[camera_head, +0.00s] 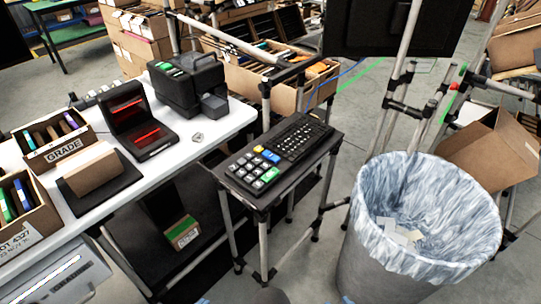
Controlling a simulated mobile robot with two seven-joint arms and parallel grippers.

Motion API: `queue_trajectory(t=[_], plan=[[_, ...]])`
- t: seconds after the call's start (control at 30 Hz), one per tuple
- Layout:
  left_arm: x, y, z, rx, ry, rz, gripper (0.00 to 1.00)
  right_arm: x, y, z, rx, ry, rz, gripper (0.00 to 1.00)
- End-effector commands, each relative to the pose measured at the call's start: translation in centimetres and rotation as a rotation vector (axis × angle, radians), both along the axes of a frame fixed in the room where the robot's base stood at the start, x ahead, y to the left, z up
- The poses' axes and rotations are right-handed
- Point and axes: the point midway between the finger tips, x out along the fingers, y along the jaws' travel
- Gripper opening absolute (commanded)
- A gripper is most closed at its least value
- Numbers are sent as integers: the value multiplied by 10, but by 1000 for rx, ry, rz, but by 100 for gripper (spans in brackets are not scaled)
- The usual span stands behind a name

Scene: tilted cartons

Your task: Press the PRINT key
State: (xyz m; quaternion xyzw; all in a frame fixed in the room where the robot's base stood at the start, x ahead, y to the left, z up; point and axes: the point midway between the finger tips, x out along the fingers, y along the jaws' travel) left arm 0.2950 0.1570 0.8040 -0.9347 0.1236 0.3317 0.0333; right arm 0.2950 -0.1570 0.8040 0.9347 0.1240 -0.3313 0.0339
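A black keyboard (299,136) lies on a small dark stand in the middle of the view. At its near-left end is a keypad (252,170) with several large pale keys, a yellow key (258,148), a blue key (271,156) and a wide green key (270,174). The lettering on the keys is too small to read, so I cannot tell which one says PRINT. Nothing covers the keys. Neither of my grippers can be made out in this view.
A white table (209,134) at left holds a black printer-like machine (188,85), a scanner with red light (139,120) and cartons, one marked GRADE (55,150). A lined bin (425,200) stands right of the keyboard stand. Metal posts (402,75) rise behind it.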

Motion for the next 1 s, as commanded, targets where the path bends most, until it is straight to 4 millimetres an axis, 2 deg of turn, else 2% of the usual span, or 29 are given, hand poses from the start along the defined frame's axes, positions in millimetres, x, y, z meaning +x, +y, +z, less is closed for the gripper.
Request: queue_trajectory(t=[0.07, 0.33, 1.0], plan=[[0, 0, 0, 0, 0, 0, 0, 0, 0, 0, 0, -1, 0, 22], [0, 0, 0, 0, 0, 0, 0, 0, 0, 0, 1, -1, -1, 0], [0, 0, 0, 0, 0, 0, 0, 0, 0, 0, 2, 0, -3, 0]])
